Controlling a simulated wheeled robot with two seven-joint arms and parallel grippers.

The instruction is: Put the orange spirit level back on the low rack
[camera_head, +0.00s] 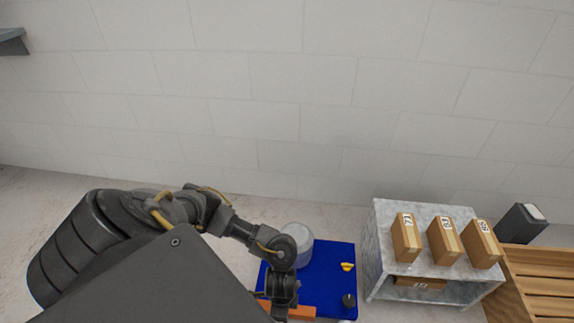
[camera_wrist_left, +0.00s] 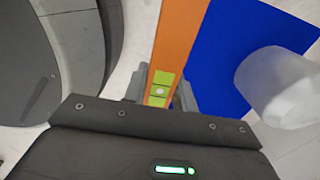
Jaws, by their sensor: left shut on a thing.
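The orange spirit level (camera_wrist_left: 182,35) has yellow-green vial windows and runs up and away from my left gripper (camera_wrist_left: 160,92) in the left wrist view. My left gripper is shut on it near the vial end. In the head view a piece of the level (camera_head: 302,312) shows at the bottom edge beside my left gripper (camera_head: 281,310), over or on the blue mat; most of it is hidden. I cannot tell whether it touches the mat. A low grey stone-look rack (camera_head: 374,252) stands to the right with several cartons. My right gripper is out of view.
The blue mat (camera_head: 325,270) holds a whitish round container (camera_head: 297,240), a small yellow object (camera_head: 347,267) and a dark knob-like object (camera_head: 349,300). A slatted wooden piece (camera_head: 540,290) and a dark box (camera_head: 520,222) stand right of the rack. A wall runs behind.

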